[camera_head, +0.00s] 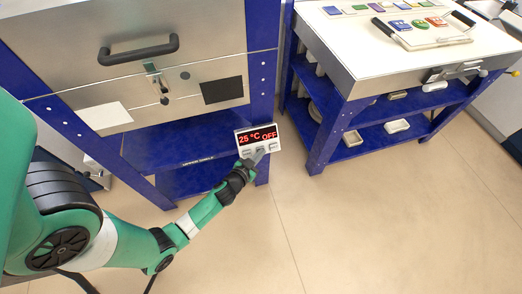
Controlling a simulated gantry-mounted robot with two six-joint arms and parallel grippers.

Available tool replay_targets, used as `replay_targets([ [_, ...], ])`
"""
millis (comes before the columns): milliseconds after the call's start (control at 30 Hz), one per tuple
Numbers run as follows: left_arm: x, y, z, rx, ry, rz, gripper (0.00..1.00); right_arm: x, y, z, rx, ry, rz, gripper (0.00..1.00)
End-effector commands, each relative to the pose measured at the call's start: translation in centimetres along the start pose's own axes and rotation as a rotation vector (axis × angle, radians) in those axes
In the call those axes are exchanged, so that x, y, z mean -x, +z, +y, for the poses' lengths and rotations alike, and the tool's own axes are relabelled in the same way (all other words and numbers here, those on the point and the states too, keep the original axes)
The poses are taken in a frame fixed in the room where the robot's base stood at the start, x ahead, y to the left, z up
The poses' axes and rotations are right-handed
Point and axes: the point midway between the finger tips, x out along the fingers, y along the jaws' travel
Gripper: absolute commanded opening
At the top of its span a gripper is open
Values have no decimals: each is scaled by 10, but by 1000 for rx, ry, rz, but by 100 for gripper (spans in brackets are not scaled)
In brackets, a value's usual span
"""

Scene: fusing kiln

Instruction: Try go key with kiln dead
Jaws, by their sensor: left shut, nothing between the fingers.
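The kiln (205,35) stands at the upper left on a blue frame, with its front closed, a black handle (138,49) and a metal latch (156,80). Its controller (257,136) is a small white box on the blue right leg, showing "25 °C OFF" in red. Below the display is a row of grey keys (273,147). My left gripper (256,156) is shut and empty, its tip at the lower middle keys. It covers part of the row, and I cannot tell whether it touches a key. My right gripper is not in view.
A white-topped bench (375,50) on blue legs stands at the right. It carries a board (430,38) with coloured pieces and dark handles. White trays (397,126) sit on its lower shelves. The floor (370,220) at the lower right is clear.

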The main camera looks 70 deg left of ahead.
Motion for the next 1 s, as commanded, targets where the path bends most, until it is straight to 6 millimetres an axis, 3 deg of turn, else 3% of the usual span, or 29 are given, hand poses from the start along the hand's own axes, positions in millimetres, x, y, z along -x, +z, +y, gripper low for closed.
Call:
replay_targets([
  [800, 13, -9, 10, 0, 1, -1, 0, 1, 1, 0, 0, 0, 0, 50],
  [1000, 25, -18, 19, -2, 3, 1, 0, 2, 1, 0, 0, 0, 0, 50],
])
